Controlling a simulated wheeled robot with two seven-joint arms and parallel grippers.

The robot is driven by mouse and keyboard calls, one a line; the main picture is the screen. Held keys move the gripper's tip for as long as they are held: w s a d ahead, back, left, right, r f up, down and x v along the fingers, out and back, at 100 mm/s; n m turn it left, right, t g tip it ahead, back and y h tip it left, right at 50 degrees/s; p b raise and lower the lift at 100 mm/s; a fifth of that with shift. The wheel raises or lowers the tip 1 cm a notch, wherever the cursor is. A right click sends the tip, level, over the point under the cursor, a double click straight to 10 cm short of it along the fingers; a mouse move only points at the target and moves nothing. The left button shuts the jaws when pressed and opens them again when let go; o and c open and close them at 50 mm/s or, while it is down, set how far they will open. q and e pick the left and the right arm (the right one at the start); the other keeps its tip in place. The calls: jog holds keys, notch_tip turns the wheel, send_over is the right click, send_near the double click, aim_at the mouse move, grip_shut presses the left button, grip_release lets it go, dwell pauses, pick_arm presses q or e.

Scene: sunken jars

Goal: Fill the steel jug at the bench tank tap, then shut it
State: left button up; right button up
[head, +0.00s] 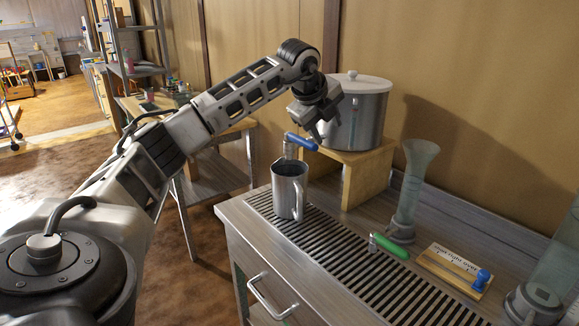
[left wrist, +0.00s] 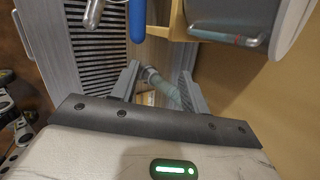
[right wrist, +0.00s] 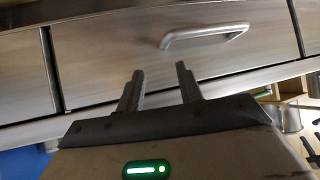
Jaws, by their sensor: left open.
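The steel jug (head: 289,192) stands upright on the slatted drain, under the tap (head: 290,151). Its inside looks dark, and I cannot tell whether it holds water. The tap has a blue lever (head: 302,141), which also shows at the top of the left wrist view (left wrist: 138,20). The steel tank (head: 357,116) with a pale lid sits on a wooden stand behind it. My left gripper (head: 322,130) is open and empty, just above and right of the lever, close to the tank. My right gripper (right wrist: 160,72) is open and empty before the bench drawer.
A drawer handle (right wrist: 205,35) juts from the bench front. Right of the jug are a green-handled tool (head: 388,246), a clear tube on a base (head: 412,195) and a wooden sign with a blue knob (head: 455,271). Shelving (head: 135,45) stands at the left.

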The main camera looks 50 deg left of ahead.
aim_at(306, 140)
pick_arm(q)
jog(key=a+f+y, duration=0.1)
jog(key=a+f, duration=0.1)
jog(key=a+f+n+g+y+b, duration=0.1)
jog(key=a+f, duration=0.1)
jog(key=a+f+n+y+b, duration=0.1)
jog(key=a+f, duration=0.1)
jog(key=a, duration=0.1)
jog(key=shift+w+f+g, duration=0.25)
jog(key=shift+w+g, duration=0.05)
jog(key=shift+g, duration=0.1)
jog(key=shift+r, duration=0.2)
grip_shut()
